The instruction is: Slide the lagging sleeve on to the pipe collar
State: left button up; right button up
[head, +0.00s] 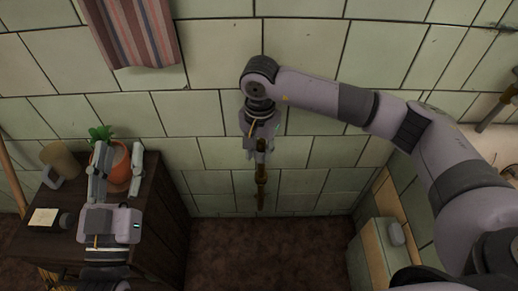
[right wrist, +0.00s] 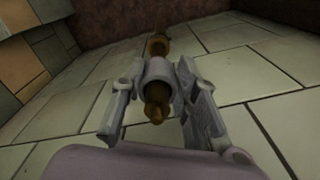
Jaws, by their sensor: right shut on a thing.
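A brass-brown pipe (head: 261,178) stands out near the tiled wall at the centre of the head view. In the right wrist view, a short grey lagging sleeve (right wrist: 158,74) sits between the fingers of my right gripper (right wrist: 160,100), which is shut on it. Brown pipe (right wrist: 157,108) shows at the sleeve's near end, and a wider brown part, likely the collar (right wrist: 158,45), shows beyond its far end. The sleeve appears to be around the pipe. My left gripper (head: 117,170) is open and empty.
A dark wooden cabinet (head: 171,200) at left bears a potted plant (head: 121,170), a mug (head: 60,161) and a paper note (head: 43,216). A striped cloth (head: 135,35) hangs above. A pale box-like ledge (head: 372,255) stands at lower right. The floor between is clear.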

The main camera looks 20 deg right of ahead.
jog(key=o, duration=1.2)
notch_tip(320, 180, up, 11)
jog(key=shift+r, duration=0.55)
